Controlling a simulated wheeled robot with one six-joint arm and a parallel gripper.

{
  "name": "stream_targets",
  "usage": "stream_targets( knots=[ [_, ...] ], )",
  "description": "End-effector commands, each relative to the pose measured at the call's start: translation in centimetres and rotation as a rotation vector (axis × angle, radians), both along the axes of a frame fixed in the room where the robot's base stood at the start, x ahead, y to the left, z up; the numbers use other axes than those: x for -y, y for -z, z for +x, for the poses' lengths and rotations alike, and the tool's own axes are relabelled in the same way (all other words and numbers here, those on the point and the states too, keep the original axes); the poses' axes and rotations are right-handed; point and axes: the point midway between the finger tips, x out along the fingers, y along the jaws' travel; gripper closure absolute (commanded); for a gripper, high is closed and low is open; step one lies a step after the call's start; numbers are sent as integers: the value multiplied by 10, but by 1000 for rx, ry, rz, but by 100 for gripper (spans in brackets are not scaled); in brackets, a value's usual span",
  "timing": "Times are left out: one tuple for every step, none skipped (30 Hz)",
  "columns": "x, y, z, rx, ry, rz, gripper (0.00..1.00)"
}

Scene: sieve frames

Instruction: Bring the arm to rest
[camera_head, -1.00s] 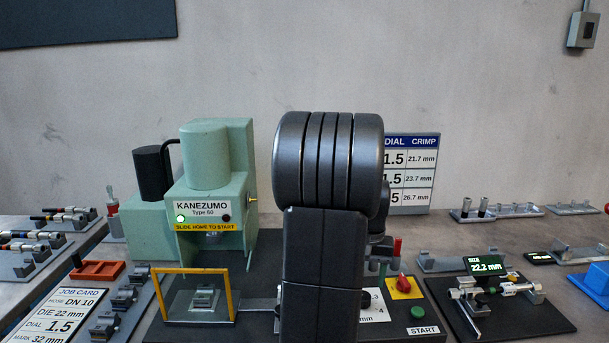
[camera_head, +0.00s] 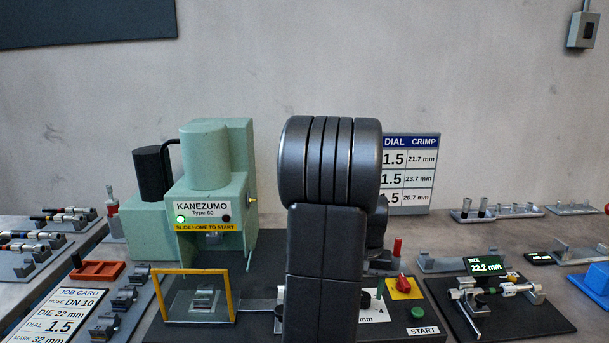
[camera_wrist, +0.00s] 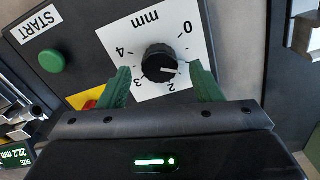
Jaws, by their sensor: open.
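My gripper (camera_wrist: 162,88) shows in the wrist view with its two green fingers apart and nothing between them that it grips. I cannot tell the gap between fingers and knob.
A green press (camera_head: 205,180) with a yellow-framed guard (camera_head: 191,270) stands left of my arm. The START button (camera_head: 418,313) and a red knob (camera_head: 403,283) are to its right. A gauge reading 22.2 mm (camera_head: 487,266) and a fixture sit farther right. A job card (camera_head: 70,315) lies left.

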Motion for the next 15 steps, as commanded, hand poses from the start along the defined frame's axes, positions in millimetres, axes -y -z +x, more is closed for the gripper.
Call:
stream_targets(
  knots=[
    [0,11,-1,-5,0,1,41],
    [0,17,-1,-5,0,1,41],
    [0,25,-1,-6,0,1,41],
    [0,22,0,-1,31,0,41],
    [0,21,0,0,57,0,41],
    [0,21,0,0,90,0,41],
    [0,21,0,0,115,0,41],
    [0,21,0,0,139,0,41],
    [0,21,0,1,172,0,41],
    [0,21,0,1,197,0,41],
    [0,21,0,1,222,0,41],
    [0,21,0,1,255,0,41],
    [0,21,0,1,279,0,41],
    [0,21,0,1,303,0,41],
    [0,20,0,1,335,0,41]
  ],
)
